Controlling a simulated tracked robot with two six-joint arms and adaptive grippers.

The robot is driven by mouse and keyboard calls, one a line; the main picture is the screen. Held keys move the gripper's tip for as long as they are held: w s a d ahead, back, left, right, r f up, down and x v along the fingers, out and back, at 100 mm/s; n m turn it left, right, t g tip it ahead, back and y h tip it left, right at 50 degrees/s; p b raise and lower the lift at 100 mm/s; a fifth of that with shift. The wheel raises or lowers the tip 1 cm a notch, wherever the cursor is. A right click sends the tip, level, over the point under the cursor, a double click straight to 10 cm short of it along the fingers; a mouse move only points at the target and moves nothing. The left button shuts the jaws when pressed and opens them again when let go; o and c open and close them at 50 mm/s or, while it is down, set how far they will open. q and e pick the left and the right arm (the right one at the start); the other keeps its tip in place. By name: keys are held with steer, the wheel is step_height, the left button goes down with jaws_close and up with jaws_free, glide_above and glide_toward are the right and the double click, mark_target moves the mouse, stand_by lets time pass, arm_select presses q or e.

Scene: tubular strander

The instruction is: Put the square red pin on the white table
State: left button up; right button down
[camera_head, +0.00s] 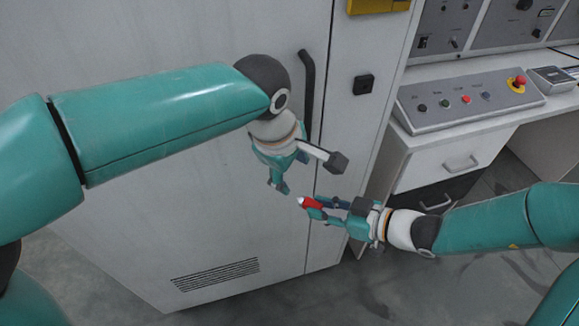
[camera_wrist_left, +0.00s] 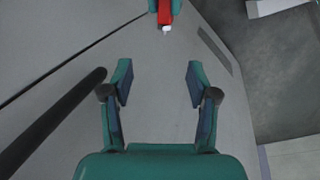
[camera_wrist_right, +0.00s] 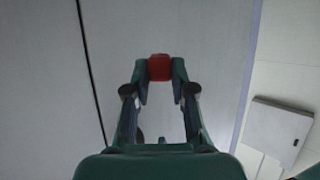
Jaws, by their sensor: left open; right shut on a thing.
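The square red pin (camera_head: 312,203) with a pale tip is between the fingers of my right gripper (camera_head: 328,207), in front of the tall grey cabinet. In the right wrist view the pin's red end (camera_wrist_right: 160,67) shows between the shut fingertips (camera_wrist_right: 160,85). The left wrist view shows the pin (camera_wrist_left: 166,14) at the top edge, its white tip pointing down. My left gripper (camera_head: 280,188) is open and empty, just up and left of the pin, apart from it. Its spread fingers (camera_wrist_left: 159,85) show in the left wrist view. The white table (camera_head: 548,113) stands at the right.
The grey cabinet (camera_head: 190,215) with a black handle (camera_head: 307,90) stands close behind both grippers. A control panel (camera_head: 468,102) with buttons and a red emergency stop (camera_head: 519,82) sits on the table. A drawer unit (camera_head: 455,162) is below it.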

mark_target(300, 199)
arm_select(q)
steer(key=x, duration=1.2)
steer(key=c, duration=1.1)
steer(key=shift+r, duration=0.1)
jaws_close()
arm_select(e)
steer(key=c, duration=0.9)
jaws_free()
